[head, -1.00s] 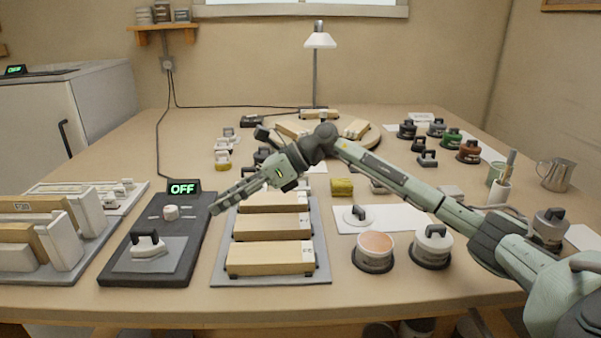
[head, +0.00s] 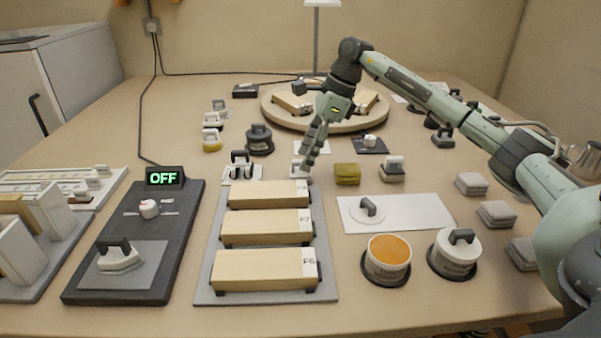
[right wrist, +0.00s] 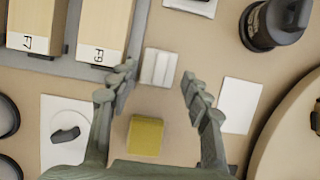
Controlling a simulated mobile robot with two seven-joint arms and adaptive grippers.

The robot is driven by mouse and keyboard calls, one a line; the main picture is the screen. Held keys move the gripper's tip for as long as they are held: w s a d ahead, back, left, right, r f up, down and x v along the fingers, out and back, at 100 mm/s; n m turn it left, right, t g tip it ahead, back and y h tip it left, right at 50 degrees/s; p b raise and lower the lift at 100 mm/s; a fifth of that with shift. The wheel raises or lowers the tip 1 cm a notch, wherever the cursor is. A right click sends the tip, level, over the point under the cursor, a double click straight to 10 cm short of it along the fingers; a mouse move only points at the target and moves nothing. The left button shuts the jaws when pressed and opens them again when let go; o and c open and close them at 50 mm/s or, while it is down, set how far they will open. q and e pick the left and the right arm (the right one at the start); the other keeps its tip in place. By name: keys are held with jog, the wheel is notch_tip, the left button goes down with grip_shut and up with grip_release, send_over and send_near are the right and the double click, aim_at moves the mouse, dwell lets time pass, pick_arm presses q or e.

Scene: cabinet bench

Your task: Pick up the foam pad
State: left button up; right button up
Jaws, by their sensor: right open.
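My right gripper (head: 309,165) points down, open and empty, above the bench just behind the wooden blocks. In the right wrist view its two fingers (right wrist: 160,78) are spread apart. I cannot tell for certain which one is the foam pad. My left gripper is out of view.
Labelled wooden blocks (head: 265,270) lie on a grey tray (head: 325,262) in front. A white sheet with a knobbed lid (head: 410,222) and two round tubs (head: 387,258) are at front right. A round wooden board (head: 272,117) stands behind. Grey blocks (head: 497,213) lie at right.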

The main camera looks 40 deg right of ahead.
aim_at(301, 160)
jog(key=x, duration=0.3)
jog(key=shift+a+f, duration=0.2)
jog(key=shift+f, duration=0.1)
jog(key=shift+w, duration=0.1)
jog(key=shift+c, duration=0.6)
jog(key=c, duration=0.5)
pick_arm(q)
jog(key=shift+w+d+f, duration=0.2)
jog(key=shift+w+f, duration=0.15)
pick_arm(e)
jog(key=shift+c, duration=0.2)
jog(key=shift+r, duration=0.35)
jog(key=r, duration=0.3)
jog(key=shift+w+a+r, duration=0.1)
jog(key=shift+a+r, duration=0.3)
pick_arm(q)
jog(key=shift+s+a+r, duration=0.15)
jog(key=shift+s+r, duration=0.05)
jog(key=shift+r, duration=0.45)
pick_arm(e)
jog(key=w+a+r, duration=0.2)
jog(key=a+r, duration=0.4)
jog(key=a, duration=0.4)
jog(key=shift+a+r, duration=0.2)
jog(key=shift+a, duration=0.15)
